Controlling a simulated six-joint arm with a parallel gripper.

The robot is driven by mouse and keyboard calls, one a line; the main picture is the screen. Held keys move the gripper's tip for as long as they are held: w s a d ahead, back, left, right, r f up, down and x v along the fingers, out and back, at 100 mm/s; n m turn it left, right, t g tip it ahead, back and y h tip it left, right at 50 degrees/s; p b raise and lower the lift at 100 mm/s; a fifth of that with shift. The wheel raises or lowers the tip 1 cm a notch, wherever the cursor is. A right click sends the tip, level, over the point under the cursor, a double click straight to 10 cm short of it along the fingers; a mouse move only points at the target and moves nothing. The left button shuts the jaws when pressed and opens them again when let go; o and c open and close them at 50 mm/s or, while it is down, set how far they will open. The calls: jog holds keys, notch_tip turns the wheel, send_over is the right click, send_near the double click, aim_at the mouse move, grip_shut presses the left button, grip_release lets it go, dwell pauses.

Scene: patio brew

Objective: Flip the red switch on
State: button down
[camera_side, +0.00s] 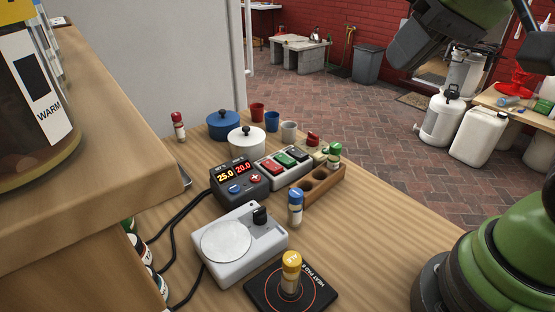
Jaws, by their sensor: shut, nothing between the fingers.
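The red switch (272,167) is the nearest rocker on a light grey switch box (262,157) in the middle of the table. A green switch (285,160) and a black switch (298,153) sit beside it in the same row. Which way the red rocker is tipped is too small to tell. My gripper (402,52) is at the upper right, dark grey, shut and empty. It is high above the table and well apart from the switch box.
A display box (239,179) stands left of the switches, and a wooden vial rack (322,187) stands right. A white pot (246,141) is behind. A blue-capped vial (295,208), a scale-like device (262,238) and a heat pad (262,291) with a yellow-capped vial (291,270) are in front.

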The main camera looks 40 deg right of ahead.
jog(key=w+f+n+g, duration=0.1)
jog(key=w+f+g, duration=0.15)
jog(key=w, duration=0.75)
jog(key=n+h, duration=0.2)
send_over(277, 168)
jog(key=s, duration=0.2)
notch_tip(277, 168, down, 11)
jog(key=shift+s+r+g, duration=0.1)
jog(key=shift+s+g, duration=0.05)
jog(key=shift+g, duration=0.2)
jog(key=x, duration=0.8)
jog(key=s+x, duration=0.1)
jog(key=x, duration=0.3)
jog(key=shift+a, duration=0.2)
jog(key=shift+f, duration=1.05)
